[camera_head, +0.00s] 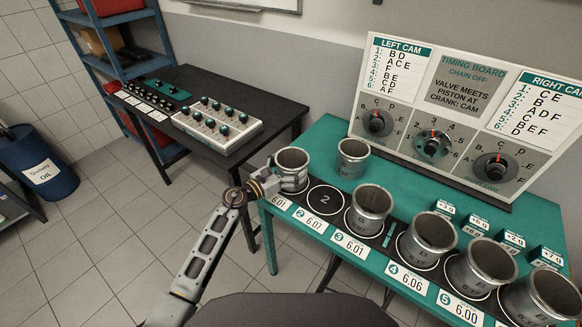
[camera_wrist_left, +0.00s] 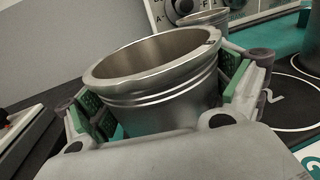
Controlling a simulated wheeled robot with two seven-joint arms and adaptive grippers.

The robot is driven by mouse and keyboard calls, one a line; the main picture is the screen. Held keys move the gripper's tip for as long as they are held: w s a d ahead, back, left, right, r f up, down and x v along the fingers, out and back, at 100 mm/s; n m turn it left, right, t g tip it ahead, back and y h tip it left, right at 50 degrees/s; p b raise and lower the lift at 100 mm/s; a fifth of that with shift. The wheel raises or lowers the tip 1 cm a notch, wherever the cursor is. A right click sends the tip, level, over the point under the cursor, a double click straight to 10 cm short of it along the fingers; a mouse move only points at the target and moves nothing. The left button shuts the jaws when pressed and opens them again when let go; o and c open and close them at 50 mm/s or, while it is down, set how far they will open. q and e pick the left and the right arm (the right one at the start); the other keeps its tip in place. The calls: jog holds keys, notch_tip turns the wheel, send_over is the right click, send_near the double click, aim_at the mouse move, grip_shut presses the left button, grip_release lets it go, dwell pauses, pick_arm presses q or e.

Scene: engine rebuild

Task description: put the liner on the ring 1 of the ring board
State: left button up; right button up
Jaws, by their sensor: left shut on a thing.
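In the left wrist view the green finger pads of my left gripper (camera_wrist_left: 165,100) clasp both sides of the liner (camera_wrist_left: 160,85). I cannot tell whether the liner's bottom touches the board. Ring 2 (camera_head: 326,199) is bare, just right of the held liner. My right gripper is not in view.
Another liner (camera_head: 352,158) stands behind ring 2. More liners stand on the rings to the right, including ring 3 (camera_head: 369,209). The timing board (camera_head: 447,105) rises at the back. A black table (camera_head: 268,92) with a knob panel (camera_head: 217,122) stands to the left.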

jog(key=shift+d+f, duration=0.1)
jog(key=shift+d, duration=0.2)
pick_arm(q)
jog(key=o, duration=1)
jog(key=shift+f, duration=0.1)
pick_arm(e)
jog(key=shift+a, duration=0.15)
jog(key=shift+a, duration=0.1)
pick_arm(q)
jog(key=shift+r, duration=0.2)
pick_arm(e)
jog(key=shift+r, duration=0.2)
